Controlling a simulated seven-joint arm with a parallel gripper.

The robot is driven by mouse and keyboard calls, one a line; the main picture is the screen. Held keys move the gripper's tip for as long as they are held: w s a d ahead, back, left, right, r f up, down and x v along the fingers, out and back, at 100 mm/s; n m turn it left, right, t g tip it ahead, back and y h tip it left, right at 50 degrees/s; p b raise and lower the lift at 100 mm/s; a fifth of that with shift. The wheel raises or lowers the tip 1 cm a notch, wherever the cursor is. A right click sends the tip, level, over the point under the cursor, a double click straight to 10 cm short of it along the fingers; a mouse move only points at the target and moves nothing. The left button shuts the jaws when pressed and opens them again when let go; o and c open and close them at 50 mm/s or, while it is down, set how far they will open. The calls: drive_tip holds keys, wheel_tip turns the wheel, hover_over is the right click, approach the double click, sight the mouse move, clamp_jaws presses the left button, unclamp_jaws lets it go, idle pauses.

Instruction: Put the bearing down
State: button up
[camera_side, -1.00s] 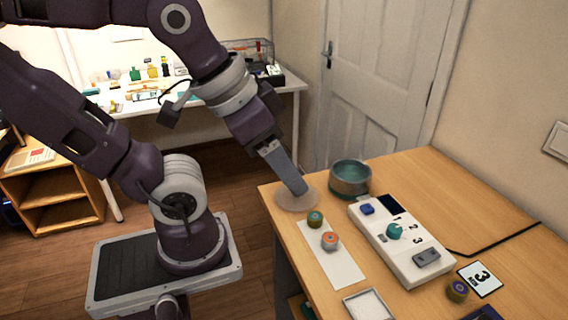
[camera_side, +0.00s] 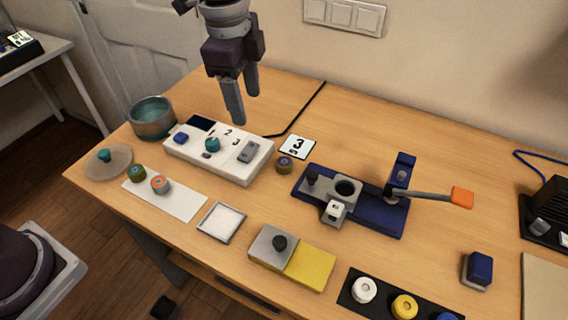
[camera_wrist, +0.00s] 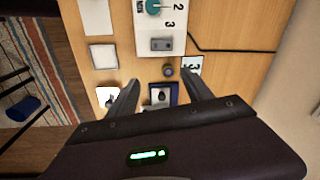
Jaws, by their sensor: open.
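I cannot tell for sure which small round piece is the bearing. One olive and purple round piece (camera_side: 285,165) stands on the table beside the card marked 3 (camera_side: 297,147). It also shows in the wrist view (camera_wrist: 168,70). A green-topped one (camera_side: 137,173) and an orange-topped one (camera_side: 160,184) stand at the white strip (camera_side: 182,203). My gripper (camera_side: 243,104) is open and empty, pointing down above the back of the white control box (camera_side: 222,157). In the wrist view my fingers (camera_wrist: 160,86) are spread, with nothing held between them.
A teal-lined pot (camera_side: 152,119) stands open at left, near a clear lid (camera_side: 93,164) with a teal knob. A blue fixture (camera_side: 373,215) with an orange-ended lever (camera_side: 461,197) stands at centre right. A white tray (camera_side: 221,223) and a grey-yellow block (camera_side: 308,266) are in front.

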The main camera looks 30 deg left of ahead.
sight(285, 161)
drive_tip(key=w+d+f+m, duration=0.1)
drive_tip(key=f, duration=0.2)
drive_tip(key=w+d+f+m, duration=0.1)
drive_tip(key=d+f+m, duration=0.1)
drive_tip(key=f, duration=0.1)
drive_tip(key=w+d+f+m+g, duration=0.1)
drive_tip(key=d+f, duration=0.1)
drive_tip(key=f, duration=0.2)
drive_tip(key=shift+w+d, duration=0.1)
drive_tip(key=shift+w, duration=0.2)
drive_tip(key=shift+m, duration=0.3)
drive_tip(key=f, duration=0.5)
drive_tip(key=w+f, duration=0.1)
drive_tip(key=f, duration=0.1)
drive_tip(key=shift+d+f, duration=0.1)
drive_tip(key=shift+f, duration=0.1)
clamp_jaws()
